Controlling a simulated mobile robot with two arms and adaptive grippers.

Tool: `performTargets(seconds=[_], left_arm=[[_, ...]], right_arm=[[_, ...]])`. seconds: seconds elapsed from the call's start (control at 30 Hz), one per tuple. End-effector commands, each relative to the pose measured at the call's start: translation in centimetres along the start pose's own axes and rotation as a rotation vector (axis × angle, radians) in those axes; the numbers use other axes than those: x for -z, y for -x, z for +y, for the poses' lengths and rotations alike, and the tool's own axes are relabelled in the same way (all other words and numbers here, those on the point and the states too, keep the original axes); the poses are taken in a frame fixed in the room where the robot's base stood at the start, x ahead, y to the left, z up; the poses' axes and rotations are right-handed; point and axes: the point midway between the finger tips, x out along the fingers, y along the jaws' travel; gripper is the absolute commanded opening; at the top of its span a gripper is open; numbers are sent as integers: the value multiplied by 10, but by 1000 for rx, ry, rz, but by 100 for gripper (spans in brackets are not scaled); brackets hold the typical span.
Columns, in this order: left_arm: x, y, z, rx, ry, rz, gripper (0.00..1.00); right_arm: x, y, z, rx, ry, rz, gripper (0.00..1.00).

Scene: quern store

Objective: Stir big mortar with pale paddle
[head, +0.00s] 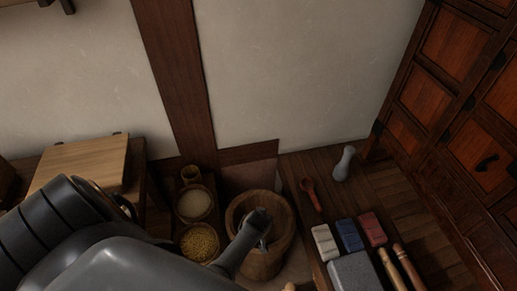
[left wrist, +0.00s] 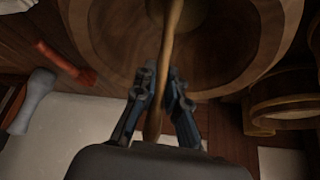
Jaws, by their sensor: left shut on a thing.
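The big mortar (head: 279,246) is a round wooden tub on the floor in the lower middle of the head view; its wide bowl (left wrist: 95,35) fills the top of the left wrist view. My left gripper (head: 262,222) is over the mortar's opening. In the left wrist view my left gripper (left wrist: 160,80) is shut on the pale paddle (left wrist: 172,30), a slim wooden shaft running up the picture across the mortar's bowl. The paddle's far end is cut off by the frame edge, so its contact with the bowl cannot be told. My right gripper is not in view.
Two bowls, one of pale meal (head: 193,204) and one of yellow grain (head: 199,243), stand left of the mortar. Right of it, a low bench holds a red spoon (head: 312,194), a grey pestle-like piece (head: 344,163), coloured blocks (head: 348,235) and wooden rods (head: 400,262).

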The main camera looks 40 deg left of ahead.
Motion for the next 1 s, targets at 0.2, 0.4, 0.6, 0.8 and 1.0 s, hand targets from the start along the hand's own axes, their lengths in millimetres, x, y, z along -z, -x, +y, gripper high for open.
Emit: performTargets(seconds=[0.2, 0.4, 0.6, 0.8, 1.0], left_arm=[[0, 0, 1, 0, 0, 0, 0], [3, 4, 1, 0, 0, 0, 0], [17, 29, 1, -1, 0, 1, 0], [33, 56, 1, 0, 0, 1, 0], [48, 82, 1, 0, 1, 1, 0]], right_arm=[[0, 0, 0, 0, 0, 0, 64], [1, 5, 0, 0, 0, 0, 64], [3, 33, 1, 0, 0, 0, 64], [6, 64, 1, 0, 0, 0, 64], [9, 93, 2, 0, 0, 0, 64]])
